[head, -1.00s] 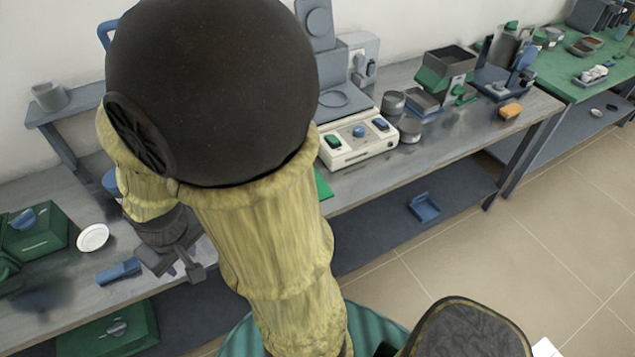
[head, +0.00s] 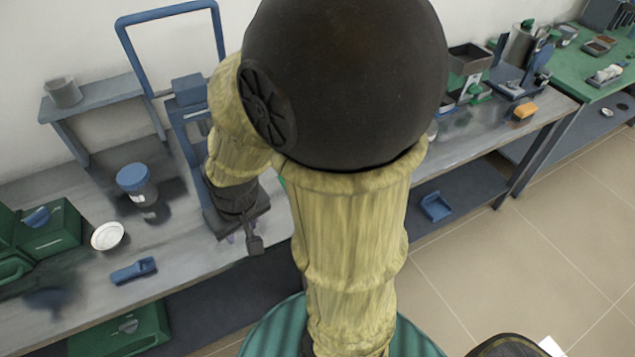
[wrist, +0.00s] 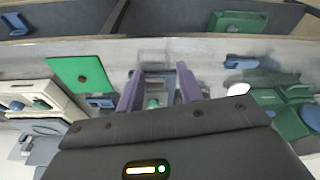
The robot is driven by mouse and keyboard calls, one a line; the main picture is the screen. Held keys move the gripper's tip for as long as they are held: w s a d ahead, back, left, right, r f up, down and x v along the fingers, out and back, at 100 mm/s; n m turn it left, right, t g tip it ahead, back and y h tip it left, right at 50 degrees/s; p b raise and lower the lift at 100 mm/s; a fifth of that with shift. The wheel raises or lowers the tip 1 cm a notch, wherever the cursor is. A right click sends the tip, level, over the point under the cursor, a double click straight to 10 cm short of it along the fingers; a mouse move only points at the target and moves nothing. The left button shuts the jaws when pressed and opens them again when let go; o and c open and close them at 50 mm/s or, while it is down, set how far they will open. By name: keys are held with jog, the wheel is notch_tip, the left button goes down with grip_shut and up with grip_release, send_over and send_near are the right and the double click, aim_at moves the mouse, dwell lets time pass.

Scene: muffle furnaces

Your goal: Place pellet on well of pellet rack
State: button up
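My gripper (wrist: 158,90) shows two purple fingers with a clear gap between them. I see nothing clearly pinched there, though a small green shape shows low in the gap. In the head view my gripper (head: 240,238) is over the bench, in front of a blue upright stand (head: 190,125). In the wrist view a dark brown round piece, possibly the pellet (wrist: 82,78), lies on a green mat (wrist: 66,70) left of the fingers. A pale see-through block, possibly the pellet rack (wrist: 152,54), shows just beyond the fingertips; its wells are too small to tell.
A white dish (head: 108,236), a blue tool (head: 134,270), a blue-lidded jar (head: 136,184) and green boxes (head: 48,230) stand left of my gripper in the head view. A cream control unit (wrist: 38,100) is at left in the wrist view. The bench's front edge is close.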

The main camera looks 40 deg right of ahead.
jog(key=shift+o, duration=1.4)
jog(key=shift+f, duration=0.1)
jog(key=w+d+f+m+g+h, duration=0.1)
jog(key=d+f+m+h, duration=0.1)
jog(key=d+f+m, duration=0.1)
jog(key=w+d+f+m+g+h, duration=0.1)
jog(key=w+d+f+m+h, duration=0.1)
jog(key=d+f+m, duration=0.2)
jog(key=w+d+f+m+g+h+p, duration=0.1)
jog(key=w+d+f+m+h, duration=0.1)
jog(key=f+m, duration=0.4)
jog(key=shift+w+d+f+h, duration=0.15)
jog(key=shift+d+h, duration=0.05)
jog(key=shift+d, duration=0.2)
jog(key=shift+w+d+f+h, duration=0.1)
jog(key=shift+d+f+h, duration=0.1)
jog(key=shift+d, duration=0.2)
jog(key=w+d+r+m+t+h, duration=0.2)
jog(key=w+r+m+h, duration=0.1)
jog(key=w+r+h, duration=0.1)
jog(key=shift+w+d+r, duration=0.25)
jog(key=shift+w+r, duration=0.3)
jog(key=shift+w, duration=0.35)
